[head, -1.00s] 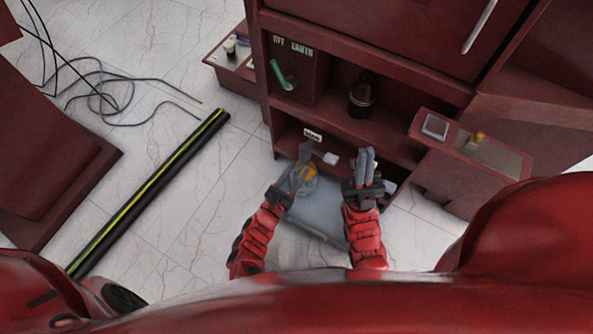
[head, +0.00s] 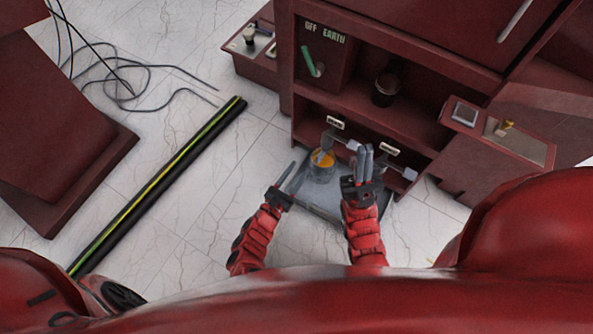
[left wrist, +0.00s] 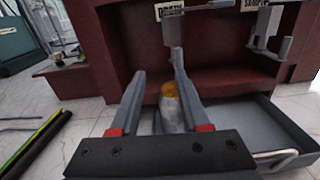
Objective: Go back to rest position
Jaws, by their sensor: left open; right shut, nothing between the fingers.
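My left gripper (head: 288,178) is open and empty, just left of the pulled-out grey drawer (head: 336,208) at the base of the red cabinet. In the left wrist view its two fingers (left wrist: 158,82) stand apart. A jar with an orange top (head: 322,160) stands at the drawer, behind the fingers; the jar also shows between them in the left wrist view (left wrist: 170,98). My right gripper (head: 365,160) is shut and empty, with its fingers together above the drawer's right part.
The red cabinet (head: 400,105) stands ahead, with a dark bushing (head: 386,88) on its shelf and a green handle (head: 310,62). A black pole with a yellow-green stripe (head: 160,185) and loose cables (head: 125,85) lie on the floor at left. Pale floor (head: 215,190) is open between.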

